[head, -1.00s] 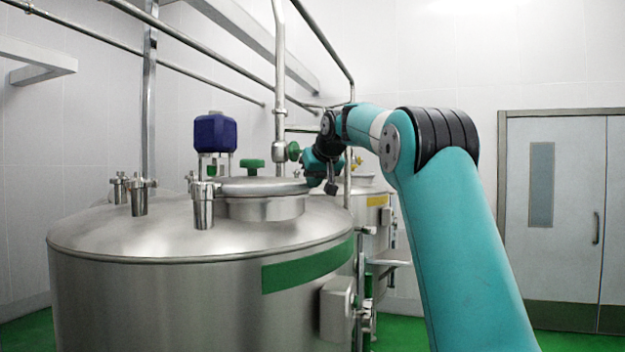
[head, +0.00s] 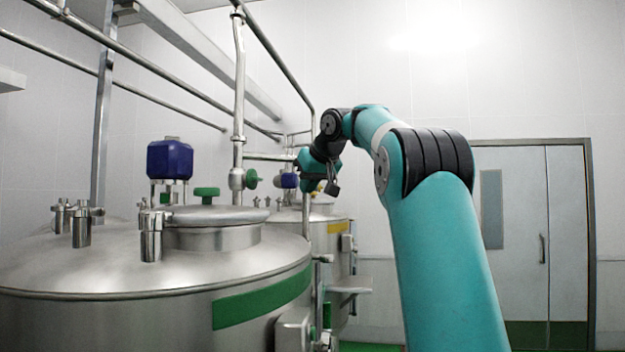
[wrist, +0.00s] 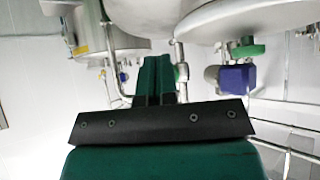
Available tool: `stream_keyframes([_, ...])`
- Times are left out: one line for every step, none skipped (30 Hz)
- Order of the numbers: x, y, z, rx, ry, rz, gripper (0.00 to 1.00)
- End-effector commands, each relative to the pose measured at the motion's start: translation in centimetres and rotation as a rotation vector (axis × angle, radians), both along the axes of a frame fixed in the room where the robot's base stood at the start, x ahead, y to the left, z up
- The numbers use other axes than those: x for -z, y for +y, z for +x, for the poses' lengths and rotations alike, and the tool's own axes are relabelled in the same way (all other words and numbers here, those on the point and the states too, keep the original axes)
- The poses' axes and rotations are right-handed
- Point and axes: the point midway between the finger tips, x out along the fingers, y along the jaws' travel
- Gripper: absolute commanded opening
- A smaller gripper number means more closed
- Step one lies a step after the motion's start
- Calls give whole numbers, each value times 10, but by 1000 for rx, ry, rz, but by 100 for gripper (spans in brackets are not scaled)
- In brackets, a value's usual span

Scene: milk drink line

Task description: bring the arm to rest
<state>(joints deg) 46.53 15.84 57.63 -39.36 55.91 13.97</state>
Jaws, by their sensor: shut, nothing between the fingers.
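My gripper shows in the wrist view (wrist: 154,68) as two dark green fingers side by side beyond a black bar. The fingers are together with nothing between them. In the head view my teal and black arm rises from the lower right, bends at the top and reaches forward, its wrist hanging to the right of the near tank's lid. The fingertips are small and hard to make out there. The near steel tank (head: 120,268) has a round lid (head: 215,214) with a green knob (head: 207,194). I see a gap in the picture between the lid and my wrist.
A blue motor housing (head: 170,160) and steel clamps stand on the near tank. A vertical pipe (head: 239,120) with a green-handled valve rises behind it. A second tank (head: 338,245) stands farther back. Grey double doors (head: 520,240) are at the right, with open wall before them.

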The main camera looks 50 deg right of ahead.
Motion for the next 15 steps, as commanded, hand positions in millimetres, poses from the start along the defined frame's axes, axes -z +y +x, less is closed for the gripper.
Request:
stream_keyframes([-5,-2,-4,3,0,0,0])
stream_keyframes([-7,-3,-6,3,1,0,0])
stream_keyframes([-8,-3,-7,1,1,0,0])
stream_keyframes([-8,-3,-8,1,1,0,0])
stream_keyframes([-9,-3,-9,1,1,0,0])
stream_keyframes([-9,-4,-10,2,1,0,0])
stream_keyframes([-9,-4,-10,2,1,0,0])
stream_keyframes([-9,-4,-10,2,2,0,0])
stream_keyframes([-9,-4,-10,2,2,0,0])
stream_keyframes([-8,-4,-10,2,1,0,0])
stream_keyframes([-8,-4,-10,2,2,0,0])
stream_keyframes([-7,-3,-10,-1,3,2,0])
stream_keyframes([-5,0,-9,-4,4,4,0])
stream_keyframes([-2,4,-7,-14,7,8,0])
stream_keyframes([5,14,-4,-31,14,17,0])
